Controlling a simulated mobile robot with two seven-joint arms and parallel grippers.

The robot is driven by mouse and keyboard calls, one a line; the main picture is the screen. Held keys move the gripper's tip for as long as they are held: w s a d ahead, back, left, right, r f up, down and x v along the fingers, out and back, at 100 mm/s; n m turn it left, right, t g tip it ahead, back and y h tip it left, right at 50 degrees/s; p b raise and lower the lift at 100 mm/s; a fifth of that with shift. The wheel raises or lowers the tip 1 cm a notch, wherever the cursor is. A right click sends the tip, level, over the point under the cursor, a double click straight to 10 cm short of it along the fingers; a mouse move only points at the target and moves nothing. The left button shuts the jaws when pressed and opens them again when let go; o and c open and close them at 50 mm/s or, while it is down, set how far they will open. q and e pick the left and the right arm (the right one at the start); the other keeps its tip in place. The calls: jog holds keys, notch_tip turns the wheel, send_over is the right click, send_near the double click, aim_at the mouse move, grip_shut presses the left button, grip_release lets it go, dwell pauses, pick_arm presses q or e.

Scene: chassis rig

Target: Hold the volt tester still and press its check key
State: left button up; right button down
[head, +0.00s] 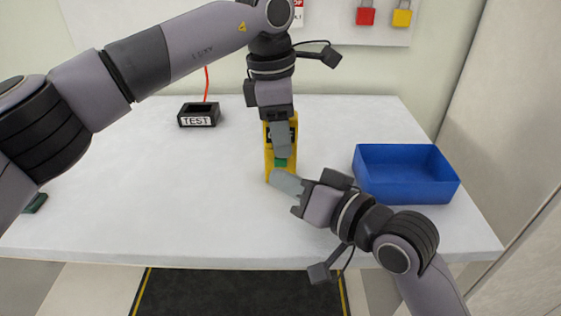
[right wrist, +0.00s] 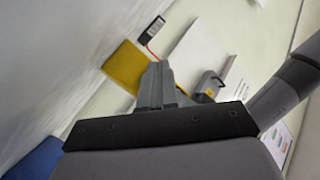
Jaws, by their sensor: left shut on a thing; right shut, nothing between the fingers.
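The volt tester (head: 268,163) is a yellow block with a dark upper part and a green patch low on its face. It stands near the middle of the white table. My left gripper (head: 281,150) comes down from above and is shut on it, hiding part of its face. I take the green patch (head: 281,162) for the check key. My right gripper (head: 274,176) is shut and empty, its fingertips at the lower end of the tester; I cannot tell if they touch. In the right wrist view the yellow tester (right wrist: 124,66) is just beyond the right fingertips (right wrist: 155,68).
A black box marked TEST (head: 198,116) with a red cord stands at the back left. A blue tray (head: 405,176) is at the right. A board with a red padlock (head: 366,14) and a yellow padlock (head: 402,15) hangs behind. The table's middle left is clear.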

pick_arm(q)
jog(key=shift+f, duration=0.25)
pick_arm(e)
jog(key=shift+w, duration=0.15)
dwell(0.4)
jog(key=shift+w, duration=0.3)
jog(key=shift+w, duration=0.45)
dwell(0.6)
jog(key=shift+s, duration=0.1)
jog(key=shift+s+f, duration=0.1)
jog(key=shift+s, duration=0.7)
jog(key=shift+s, duration=2.5)
